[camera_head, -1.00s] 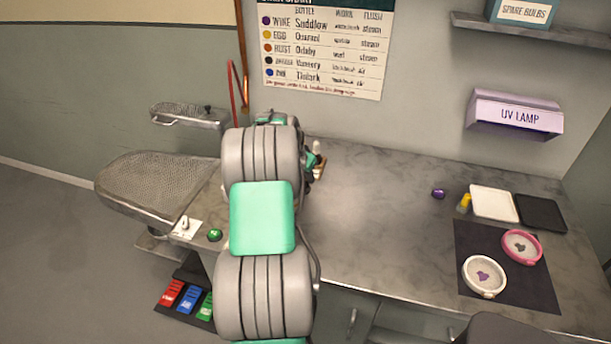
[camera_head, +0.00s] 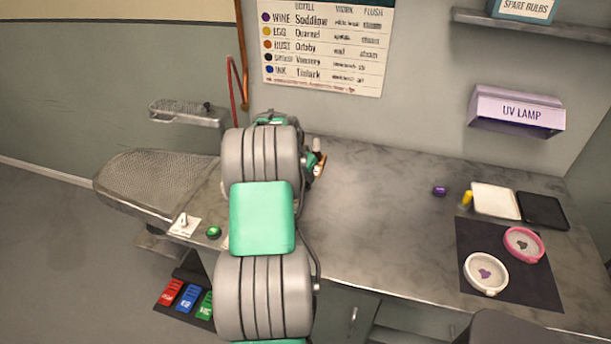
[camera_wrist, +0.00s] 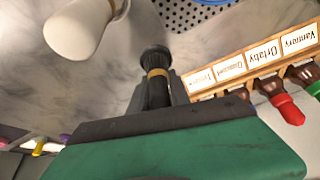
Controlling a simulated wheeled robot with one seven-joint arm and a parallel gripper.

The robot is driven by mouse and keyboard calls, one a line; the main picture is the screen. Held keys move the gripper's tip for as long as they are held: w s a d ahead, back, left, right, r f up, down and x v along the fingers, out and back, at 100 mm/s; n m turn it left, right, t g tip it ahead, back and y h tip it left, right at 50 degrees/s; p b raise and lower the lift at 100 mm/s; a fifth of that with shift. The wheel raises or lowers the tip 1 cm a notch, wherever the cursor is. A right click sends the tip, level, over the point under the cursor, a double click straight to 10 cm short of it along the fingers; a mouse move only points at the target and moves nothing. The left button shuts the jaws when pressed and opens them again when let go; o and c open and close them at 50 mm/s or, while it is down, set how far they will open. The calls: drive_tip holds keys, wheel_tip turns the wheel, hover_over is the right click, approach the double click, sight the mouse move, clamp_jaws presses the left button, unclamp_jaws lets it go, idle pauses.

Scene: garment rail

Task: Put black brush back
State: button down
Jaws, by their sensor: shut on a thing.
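The black brush (camera_wrist: 154,62), dark with a tan band, is held in my gripper (camera_wrist: 160,92) in the wrist view. The gripper is shut on it. The brush's dark round end points away from the gripper, above the grey marbled worktop (camera_wrist: 210,45). A wooden rack (camera_wrist: 240,72) with name labels and dark bottles stands just right of the brush in the wrist view. A small part of the rack also shows behind my arm in the head view (camera_head: 320,165). My arm hides the gripper and brush in the head view.
A white rounded object (camera_wrist: 82,28) is close at upper left in the wrist view, near a perforated drain-like surface (camera_wrist: 190,12). The ironing board (camera_head: 150,180) lies left of my arm. The worktop's middle (camera_head: 375,210) is mostly clear; trays and two hoops lie right.

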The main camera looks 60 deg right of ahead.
drive_tip(key=shift+f, duration=0.1)
drive_tip(key=c, duration=1.1)
unclamp_jaws()
drive_tip(key=shift+c, duration=0.2)
drive_tip(key=shift+o, duration=0.3)
drive_tip(key=shift+o, duration=1.3)
drive_tip(key=shift+r+p, duration=1.8)
drive_tip(key=shift+r, duration=2)
